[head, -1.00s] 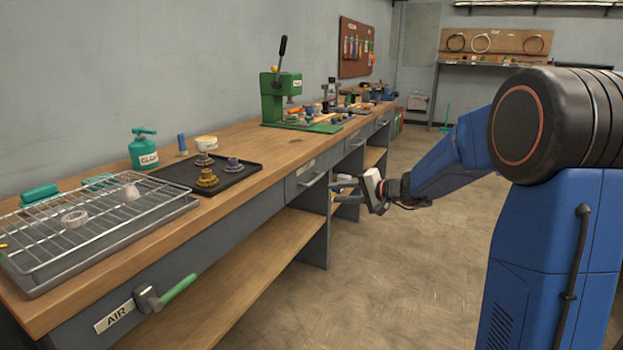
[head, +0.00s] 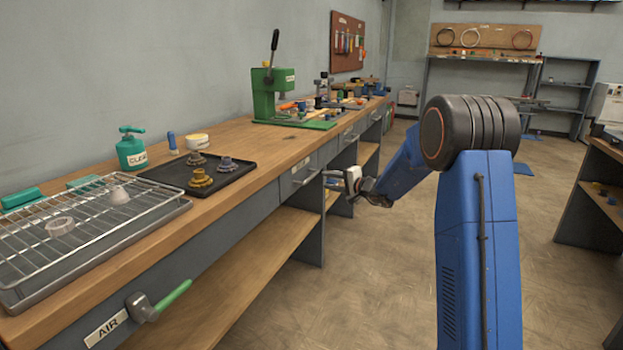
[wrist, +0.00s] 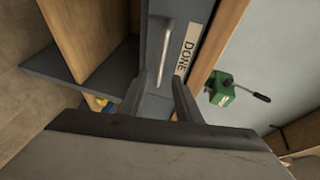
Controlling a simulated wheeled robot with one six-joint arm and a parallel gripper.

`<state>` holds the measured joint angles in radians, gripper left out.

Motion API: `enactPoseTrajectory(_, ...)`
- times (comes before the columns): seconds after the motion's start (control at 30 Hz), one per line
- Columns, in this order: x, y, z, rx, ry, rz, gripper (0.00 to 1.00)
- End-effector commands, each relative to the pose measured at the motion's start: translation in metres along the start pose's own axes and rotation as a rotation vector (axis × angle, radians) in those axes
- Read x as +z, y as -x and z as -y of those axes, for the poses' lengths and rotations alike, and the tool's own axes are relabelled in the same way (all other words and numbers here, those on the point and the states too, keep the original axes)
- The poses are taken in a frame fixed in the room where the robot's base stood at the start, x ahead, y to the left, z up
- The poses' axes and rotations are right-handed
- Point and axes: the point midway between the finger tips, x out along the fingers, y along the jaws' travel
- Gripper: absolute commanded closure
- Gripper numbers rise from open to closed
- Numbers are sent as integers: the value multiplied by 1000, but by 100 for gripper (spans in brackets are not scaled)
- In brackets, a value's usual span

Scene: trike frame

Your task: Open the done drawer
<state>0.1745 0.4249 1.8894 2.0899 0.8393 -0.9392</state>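The done drawer shows in the wrist view as a grey front with a white "DONE" label (wrist: 189,50) and a pale bar handle (wrist: 167,45). In the head view it appears to be the grey drawer (head: 290,184) under the bench top; its label is too small to read there. The drawer looks shut, flush with its neighbours. My gripper (wrist: 158,82) is open, its two fingers spread on either side of the line of the handle. The handle lies ahead of the fingertips, with no clear contact. In the head view my gripper (head: 332,179) is just right of the drawer's front.
The bench top (head: 235,150) overhangs the drawers. A grey upright panel (head: 309,240) and a wooden shelf (head: 225,275) are below. A green press (head: 275,98) stands on the bench. The floor (head: 370,270) beside the bench is clear. Another bench (head: 590,190) is at right.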

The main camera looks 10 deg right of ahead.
Motion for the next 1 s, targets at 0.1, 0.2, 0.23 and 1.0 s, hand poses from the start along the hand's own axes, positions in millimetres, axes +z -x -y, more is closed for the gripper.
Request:
enactPoseTrajectory(0.1, 1, -23, 0, 0, 1, 3, 69)
enactPoseTrajectory(0.2, 1, -40, -1, 0, 1, 2, 69)
enactPoseTrajectory(0.23, 1, -46, 0, 0, 0, 2, 69)
enactPoseTrajectory(1.0, 0, -107, 0, 0, 1, 1, 69)
